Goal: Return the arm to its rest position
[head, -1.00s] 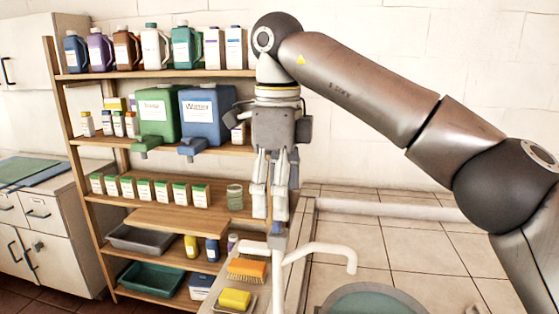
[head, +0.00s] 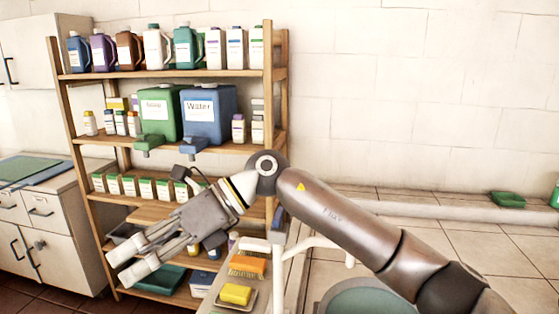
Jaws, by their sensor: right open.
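My right arm comes in from the lower right in the head view. Its gripper (head: 124,259) points to the lower left, in front of the lower shelves of the wooden rack. Its fingers are apart with nothing between them. The gripper and wrist hide parts of the middle and lower shelves. My left gripper does not show.
The wooden shelf rack (head: 172,75) holds bottles, a green soap container (head: 160,112) and a blue water container (head: 208,115). A round basin (head: 368,300), a white tap (head: 318,242), an orange brush (head: 247,265) and a yellow sponge (head: 235,293) lie below. A green dish (head: 508,199) sits at right.

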